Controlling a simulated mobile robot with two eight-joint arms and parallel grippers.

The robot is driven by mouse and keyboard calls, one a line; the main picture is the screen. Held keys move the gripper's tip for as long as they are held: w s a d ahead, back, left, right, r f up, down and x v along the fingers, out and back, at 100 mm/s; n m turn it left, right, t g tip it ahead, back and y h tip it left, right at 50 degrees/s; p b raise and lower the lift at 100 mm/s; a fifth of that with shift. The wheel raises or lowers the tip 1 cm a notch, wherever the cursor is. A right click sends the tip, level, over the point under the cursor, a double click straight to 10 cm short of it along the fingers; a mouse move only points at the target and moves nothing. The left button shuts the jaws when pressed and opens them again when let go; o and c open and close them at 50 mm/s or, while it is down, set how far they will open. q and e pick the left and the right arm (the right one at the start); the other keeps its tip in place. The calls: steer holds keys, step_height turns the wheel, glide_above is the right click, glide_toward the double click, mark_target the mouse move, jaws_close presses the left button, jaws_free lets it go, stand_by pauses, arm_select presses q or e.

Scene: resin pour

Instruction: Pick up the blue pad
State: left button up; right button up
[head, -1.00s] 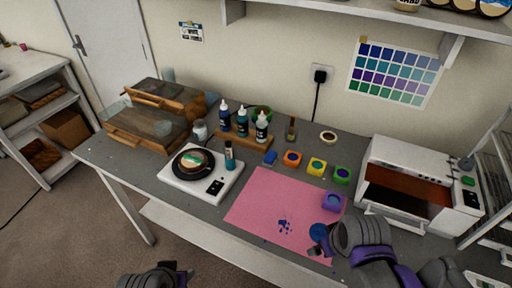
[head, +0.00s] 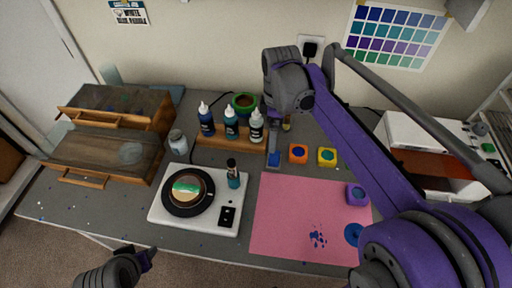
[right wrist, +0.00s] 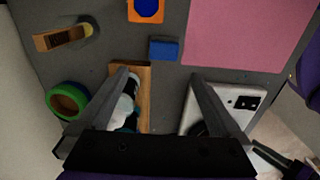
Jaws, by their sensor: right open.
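The blue pad (head: 274,159) is a small blue block on the grey table, left of the orange cup and just off the pink mat's upper left corner. It also shows in the right wrist view (right wrist: 164,50), just ahead of the fingertips and between their lines. My right gripper (head: 273,146) is over the pad in the head view, pointing down. In the right wrist view its two fingers (right wrist: 160,75) are wide apart with nothing held between them. My left gripper (head: 148,257) is at the lower left, in front of the table; its jaw opening is unclear.
A wooden rack (head: 232,143) with several bottles stands left of the pad. A white scale (head: 168,212) is at front left. The orange cup (head: 298,153), yellow cup (head: 327,157) and purple cup (head: 357,194) are to the right. The pink mat (head: 285,215) is largely clear.

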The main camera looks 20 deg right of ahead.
glide_above(274, 156)
steer(key=f, duration=0.4)
steer(key=shift+w+f, duration=0.2)
steer(key=shift+f, duration=0.8)
steer(key=f, duration=0.3)
steer(key=shift+s+f, duration=0.25)
steer(key=shift+s, duration=0.05)
steer(key=shift+f, duration=0.55)
steer(key=c, duration=1.3)
